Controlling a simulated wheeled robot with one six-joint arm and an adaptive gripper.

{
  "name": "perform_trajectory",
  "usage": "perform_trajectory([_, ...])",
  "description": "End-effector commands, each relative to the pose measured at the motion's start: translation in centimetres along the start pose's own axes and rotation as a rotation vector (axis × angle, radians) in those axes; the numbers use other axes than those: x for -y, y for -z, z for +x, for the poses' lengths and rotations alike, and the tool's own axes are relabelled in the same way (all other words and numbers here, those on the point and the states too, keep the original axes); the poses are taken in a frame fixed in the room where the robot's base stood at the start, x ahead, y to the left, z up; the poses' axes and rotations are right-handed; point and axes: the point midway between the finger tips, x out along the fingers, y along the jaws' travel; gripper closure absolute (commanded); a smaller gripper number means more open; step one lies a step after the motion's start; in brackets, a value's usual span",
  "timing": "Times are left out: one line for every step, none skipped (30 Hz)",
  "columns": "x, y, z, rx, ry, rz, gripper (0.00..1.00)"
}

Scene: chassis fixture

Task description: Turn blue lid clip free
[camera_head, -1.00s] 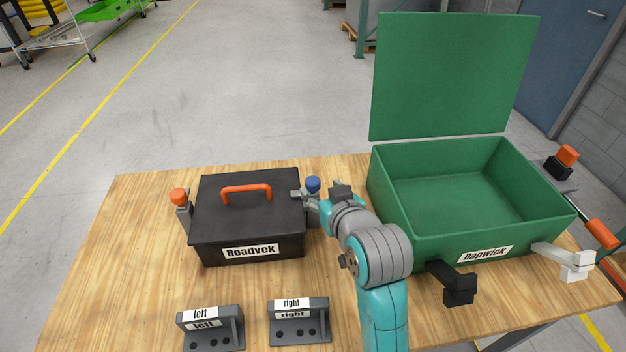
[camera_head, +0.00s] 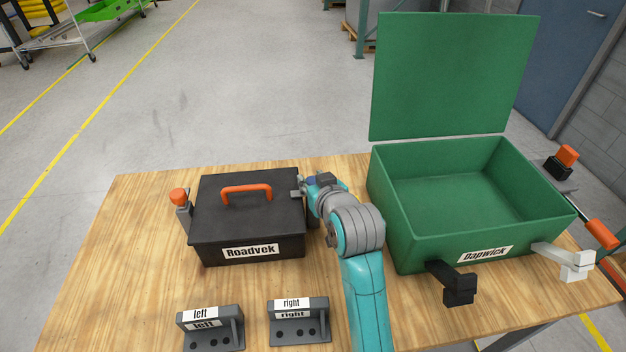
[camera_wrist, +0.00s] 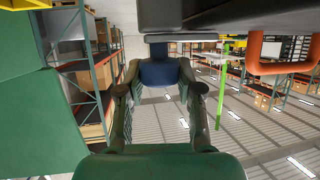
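The black toolbox (camera_head: 222,222) labelled Roadvek stands on the table, lid down. An orange clip (camera_head: 179,196) stands upright on its left side. The blue lid clip (camera_head: 311,181) is on the right side, mostly hidden by my gripper (camera_head: 306,188). In the wrist view the blue clip (camera_wrist: 160,72) sits between my two fingertips (camera_wrist: 160,76), which appear to touch it on both sides. The toolbox's underlying dark edge shows above it, and its orange handle (camera_wrist: 283,62) is at the upper right.
An open green box (camera_head: 480,222) labelled Dapwick stands close to the right of my arm, with a black clip (camera_head: 458,287) and a white clip (camera_head: 575,262) sticking out. Grey holders marked left (camera_head: 210,330) and right (camera_head: 299,323) stand at the front.

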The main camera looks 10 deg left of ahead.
Motion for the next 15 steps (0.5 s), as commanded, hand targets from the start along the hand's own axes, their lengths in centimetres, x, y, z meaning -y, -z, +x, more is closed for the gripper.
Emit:
perform_trajectory([0.00,0.00,0.01,0.000,0.000,0.000,0.88])
perform_trajectory([0.00,0.00,0.01,0.000,0.000,0.000,0.96])
perform_trajectory([0.00,0.01,0.01,0.000,0.000,0.000,0.99])
perform_trajectory([0.00,0.01,0.01,0.000,0.000,0.000,0.99])
perform_trajectory([0.00,0.01,0.01,0.000,0.000,0.000,0.99])
perform_trajectory([0.01,0.01,0.01,0.000,-0.002,0.000,0.99])
perform_trajectory([0.02,0.00,0.01,0.000,-0.004,0.001,0.99])
perform_trajectory([0.03,-0.01,0.02,0.001,-0.009,0.003,0.99])
perform_trajectory([0.09,-0.01,0.04,0.001,-0.018,0.007,0.99])
perform_trajectory([0.13,-0.02,0.06,0.002,-0.028,0.011,0.99])
perform_trajectory([0.18,-0.03,0.07,0.003,-0.040,0.015,0.99])
perform_trajectory([0.20,-0.04,0.08,0.003,-0.060,0.024,0.99])
perform_trajectory([0.19,-0.04,0.08,0.003,-0.077,0.030,0.99])
perform_trajectory([0.22,-0.04,0.09,0.003,-0.093,0.037,0.99])
perform_trajectory([0.25,-0.04,0.09,0.003,-0.117,0.046,0.99])
